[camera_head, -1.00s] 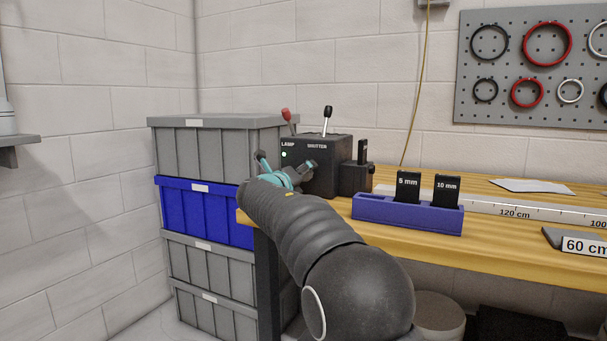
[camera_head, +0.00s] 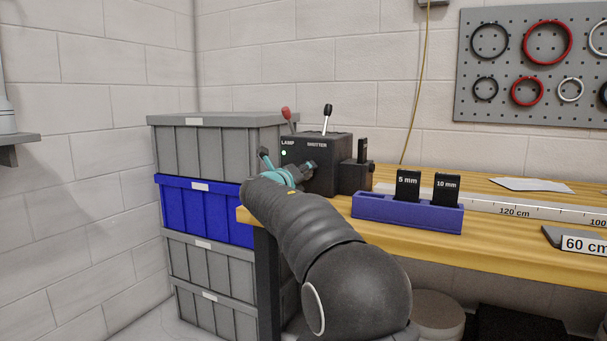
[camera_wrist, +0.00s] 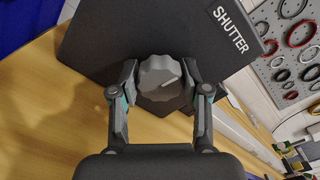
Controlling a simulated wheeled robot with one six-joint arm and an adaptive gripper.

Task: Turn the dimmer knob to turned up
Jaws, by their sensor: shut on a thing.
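The dimmer knob (camera_wrist: 158,78) is a grey, scalloped dial with a white pointer line on the front of the black lamp box (camera_head: 327,172). In the wrist view the pointer line slants to the right and slightly up. My gripper (camera_wrist: 159,79) has one finger on each side of the knob and is shut on it. In the head view my gripper (camera_head: 287,165) is at the front of the box, and the knob is hidden there.
Stacked grey and blue crates (camera_head: 203,220) stand left of the wooden bench (camera_head: 400,235). A blue holder (camera_head: 385,208) with 5 mm and 10 mm black plates sits right of the box. A long ruler (camera_head: 515,210) lies behind it. A pegboard with rings (camera_head: 535,100) hangs at right.

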